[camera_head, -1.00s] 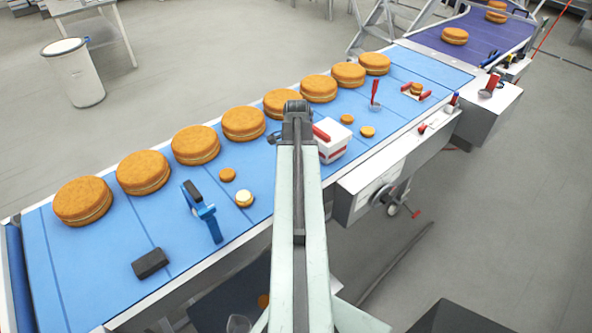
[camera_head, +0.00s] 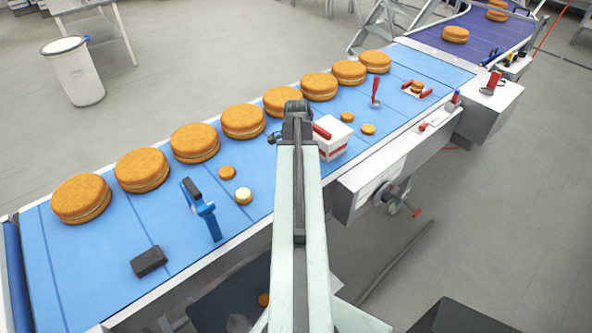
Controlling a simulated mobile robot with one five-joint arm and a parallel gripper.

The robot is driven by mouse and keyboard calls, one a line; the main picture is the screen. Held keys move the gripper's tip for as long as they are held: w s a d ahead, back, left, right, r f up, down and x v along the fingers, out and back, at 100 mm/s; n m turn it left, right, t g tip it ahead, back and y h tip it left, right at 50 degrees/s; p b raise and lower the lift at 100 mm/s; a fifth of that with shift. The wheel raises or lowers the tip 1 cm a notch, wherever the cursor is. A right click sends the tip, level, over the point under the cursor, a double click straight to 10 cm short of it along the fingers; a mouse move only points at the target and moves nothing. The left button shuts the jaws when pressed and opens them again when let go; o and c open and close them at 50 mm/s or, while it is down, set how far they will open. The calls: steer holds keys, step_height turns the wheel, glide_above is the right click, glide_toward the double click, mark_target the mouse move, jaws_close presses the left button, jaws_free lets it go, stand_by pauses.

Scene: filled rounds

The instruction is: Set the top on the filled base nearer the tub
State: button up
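A small round with a pale filled top face (camera_head: 243,196) lies on the blue belt, left of my arm. A plain brown small round (camera_head: 227,173) lies just behind it. Two more small brown rounds (camera_head: 347,117) (camera_head: 368,129) lie right of the white tub. The white tub (camera_head: 333,146) with a red band stands just right of my arm, partly hidden by it; a red handle (camera_head: 321,131) shows at its left. My gripper (camera_head: 297,108) is at the far end of my arm, left of the tub. Its fingers are hidden or too dark to read.
Large filled rounds (camera_head: 195,143) line the belt's far side. A blue clamp-like tool (camera_head: 204,212) and a black block (camera_head: 149,261) stand at left. A red-handled tool (camera_head: 376,92) and a small round on a card (camera_head: 417,87) lie at right.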

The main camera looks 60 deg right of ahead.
steer(key=shift+f, duration=0.2)
steer(key=o, duration=0.9)
steer(key=shift+o, duration=0.5)
steer(key=o, duration=0.4)
steer(key=shift+r, duration=0.1)
step_height(320, 180, up, 7)
steer(key=p, duration=0.6)
steer(key=shift+p, duration=0.35)
